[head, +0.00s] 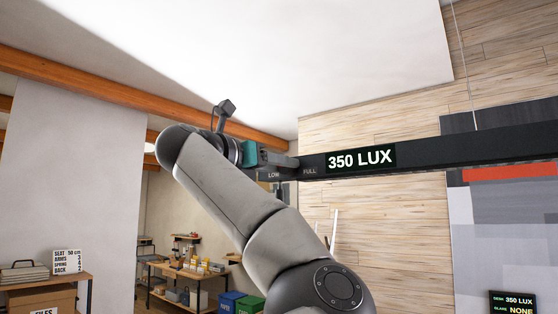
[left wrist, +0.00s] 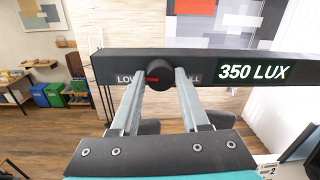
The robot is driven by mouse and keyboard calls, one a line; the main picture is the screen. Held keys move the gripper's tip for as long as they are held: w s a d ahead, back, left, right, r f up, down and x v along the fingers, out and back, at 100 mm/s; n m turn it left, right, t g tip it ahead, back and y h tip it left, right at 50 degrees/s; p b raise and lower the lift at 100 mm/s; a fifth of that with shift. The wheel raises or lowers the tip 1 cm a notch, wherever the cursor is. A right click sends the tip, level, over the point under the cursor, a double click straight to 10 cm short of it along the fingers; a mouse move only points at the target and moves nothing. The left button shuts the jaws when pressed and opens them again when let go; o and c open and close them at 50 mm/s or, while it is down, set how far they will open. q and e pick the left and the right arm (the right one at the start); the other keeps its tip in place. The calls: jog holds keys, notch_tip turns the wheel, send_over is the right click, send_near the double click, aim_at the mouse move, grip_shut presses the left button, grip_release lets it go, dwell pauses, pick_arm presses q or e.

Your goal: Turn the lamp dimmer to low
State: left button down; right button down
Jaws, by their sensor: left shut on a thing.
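A dark lamp bar (head: 430,154) with a display reading 350 LUX crosses the right of the head view; the labels LOW and FULL are at its left end. The bar also spans the left wrist view (left wrist: 205,67). There, the round black dimmer knob (left wrist: 159,72) sits between LOW and FULL, with a small red mark on its left side. My left gripper (left wrist: 159,78) has one finger on each side of the knob and is shut on it. In the head view my left gripper (head: 284,161) is at the bar's end, and the knob is hidden. My right gripper is out of view.
A small screen (head: 513,303) at lower right reads DESK 350 LUX and GLARE NONE. A thin cable (head: 463,65) rises from the bar. A workbench (head: 187,275) with several items and blue and green bins (head: 232,303) stand well behind my arm.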

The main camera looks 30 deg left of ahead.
pick_arm(q)
jog(key=shift+f+n+p, duration=0.1)
jog(key=shift+n+p, duration=0.35)
jog(key=shift+n, duration=3.15)
jog(key=shift+c, duration=2)
grip_release()
jog(key=s+a+b, duration=0.1)
jog(key=s+b, duration=0.5)
jog(key=s, duration=0.9)
jog(key=shift+s+a+f, duration=0.15)
jog(key=shift+a+f, duration=0.15)
